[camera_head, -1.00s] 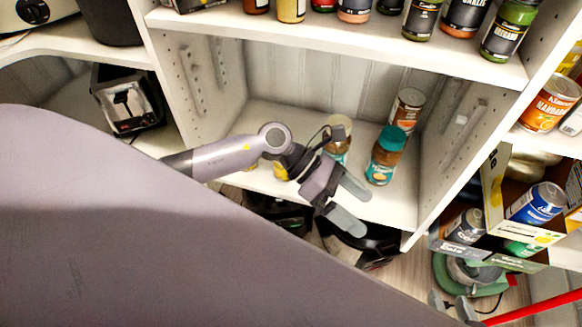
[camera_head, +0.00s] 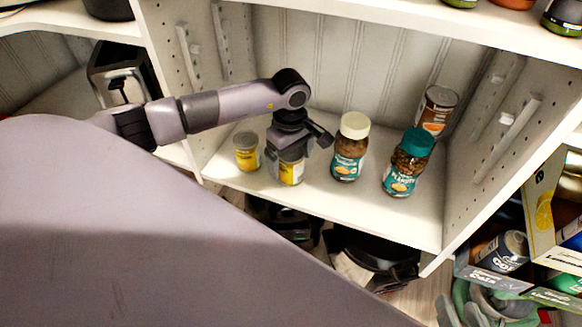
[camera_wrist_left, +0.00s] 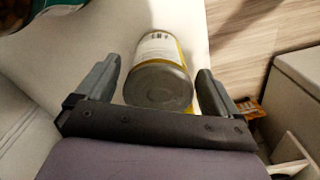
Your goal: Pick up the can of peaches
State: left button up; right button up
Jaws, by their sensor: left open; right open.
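My left gripper (camera_head: 288,158) is open and points down at a yellow-labelled can (camera_head: 291,173) on the shelf. In the left wrist view this can (camera_wrist_left: 160,85) lies between the two open fingers, with gaps on both sides. A second, similar yellow can (camera_head: 247,152) stands to its left. An orange-brown can (camera_head: 437,110) stands at the back right of the shelf. I cannot read on any of these labels which one is peaches.
A white-lidded jar (camera_head: 350,147) and a teal-lidded peanut jar (camera_head: 408,163) stand right of the left gripper. The shelf above and the side walls bound the space. A toaster (camera_head: 122,72) is on the left shelf. Boxes with cans (camera_head: 503,252) are at the lower right.

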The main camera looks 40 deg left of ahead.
pick_arm(q)
notch_tip(320, 180, down, 3)
jog(key=shift+w, duration=0.1)
pick_arm(e)
jog(key=shift+w+a+f+y, duration=0.2)
jog(key=shift+a+y, duration=0.1)
jog(key=shift+a, duration=0.1)
pick_arm(q)
jog(key=shift+c, duration=0.3)
